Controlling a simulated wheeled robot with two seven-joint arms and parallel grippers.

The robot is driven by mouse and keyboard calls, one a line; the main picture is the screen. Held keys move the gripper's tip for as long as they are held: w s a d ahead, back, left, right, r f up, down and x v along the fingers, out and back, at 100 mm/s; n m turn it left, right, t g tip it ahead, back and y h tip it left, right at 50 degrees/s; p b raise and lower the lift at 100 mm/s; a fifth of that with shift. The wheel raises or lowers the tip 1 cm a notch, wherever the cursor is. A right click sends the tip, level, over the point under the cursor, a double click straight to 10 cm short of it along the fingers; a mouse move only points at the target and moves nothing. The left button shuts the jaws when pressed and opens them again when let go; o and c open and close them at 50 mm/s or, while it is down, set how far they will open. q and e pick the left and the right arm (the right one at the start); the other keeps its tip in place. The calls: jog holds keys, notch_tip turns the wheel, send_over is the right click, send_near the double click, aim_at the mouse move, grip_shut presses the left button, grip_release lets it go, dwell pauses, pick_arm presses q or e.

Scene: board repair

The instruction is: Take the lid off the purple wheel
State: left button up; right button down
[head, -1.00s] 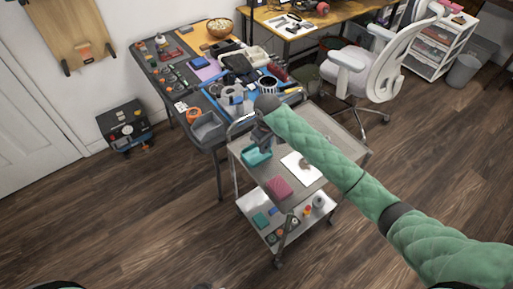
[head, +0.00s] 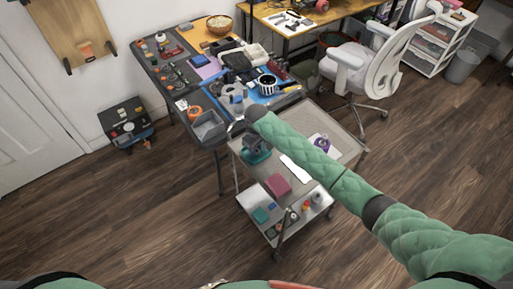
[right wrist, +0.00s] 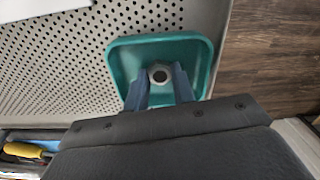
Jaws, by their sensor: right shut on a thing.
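The purple wheel (head: 321,142) lies on the top shelf of the cart, to the right of my right arm. My right gripper (head: 257,151) is low over the teal tray (head: 262,160) at the cart's left end. In the right wrist view my right gripper (right wrist: 160,82) is shut on a small round piece (right wrist: 160,75) with a pale rim and dark centre, seemingly the lid. The piece is over the floor of the teal tray (right wrist: 120,44); whether it touches the floor is unclear. My left gripper is out of view.
A white sheet (head: 294,168) and a pink block (head: 278,185) are near the tray on the cart (head: 340,150). The cluttered workbench (head: 180,100) stands behind, with a grey bin (head: 209,127) at its near edge. The cart's right part is mostly free.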

jog(key=c, duration=1.2)
grip_release()
jog(key=shift+f, duration=0.1)
jog(key=shift+o, duration=0.2)
jog(key=shift+r, duration=0.25)
notch_tip(320, 180, up, 4)
jog(key=shift+w+f+b, duration=0.1)
jog(key=shift+f+b, duration=0.05)
jog(key=shift+b, duration=0.9)
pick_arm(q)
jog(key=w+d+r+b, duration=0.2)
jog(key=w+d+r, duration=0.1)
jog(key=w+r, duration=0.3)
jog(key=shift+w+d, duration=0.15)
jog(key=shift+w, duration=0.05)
pick_arm(e)
notch_tip(320, 180, up, 8)
